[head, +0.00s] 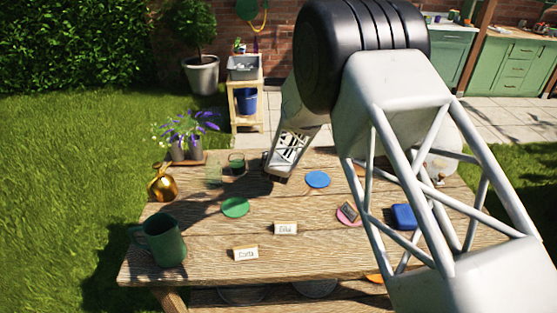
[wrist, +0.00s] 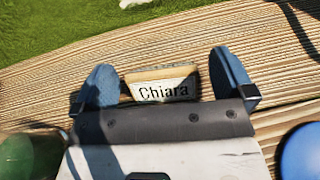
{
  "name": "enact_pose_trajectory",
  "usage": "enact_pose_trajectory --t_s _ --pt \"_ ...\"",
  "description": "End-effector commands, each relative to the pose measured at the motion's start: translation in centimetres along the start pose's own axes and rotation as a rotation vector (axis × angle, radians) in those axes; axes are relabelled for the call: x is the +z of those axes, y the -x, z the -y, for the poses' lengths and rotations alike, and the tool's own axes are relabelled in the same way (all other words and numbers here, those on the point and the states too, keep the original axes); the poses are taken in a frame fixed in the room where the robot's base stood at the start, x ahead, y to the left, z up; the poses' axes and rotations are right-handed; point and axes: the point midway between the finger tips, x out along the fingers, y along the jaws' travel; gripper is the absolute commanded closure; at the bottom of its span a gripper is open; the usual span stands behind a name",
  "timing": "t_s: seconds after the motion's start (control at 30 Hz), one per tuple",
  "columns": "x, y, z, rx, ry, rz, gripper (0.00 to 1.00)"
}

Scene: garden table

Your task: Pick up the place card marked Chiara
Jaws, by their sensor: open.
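The place card marked Chiara (wrist: 162,90) stands on the wooden table in the wrist view, its lettering facing the camera. My gripper (wrist: 163,66) is open, with one blue finger on each side of the card. A small space shows between the card and each finger; I cannot tell if the fingers reach down beside it. In the head view my gripper (head: 279,176) is low over the back part of the table, and the Chiara card is hidden there.
Two other cards (head: 285,228) (head: 246,253) stand nearer the front. A blue disc (head: 317,180) and a green disc (head: 235,207) lie either side of my gripper. A dark glass (head: 236,163), brass pot (head: 162,183) and green mug (head: 164,240) stand left. The front middle has bare wood.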

Motion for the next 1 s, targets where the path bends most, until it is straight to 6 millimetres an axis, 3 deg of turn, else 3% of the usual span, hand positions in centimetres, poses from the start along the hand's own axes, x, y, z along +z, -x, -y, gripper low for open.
enact_pose_trajectory --t_s 0.57,0.9,1.0 --pt "0.01 -0.05 -0.01 0.0 0.0 0.0 0.0" --pt "0.02 -0.05 -0.01 0.0 0.0 0.0 0.49" --pt "0.02 -0.05 -0.01 0.0 0.0 0.0 0.49"
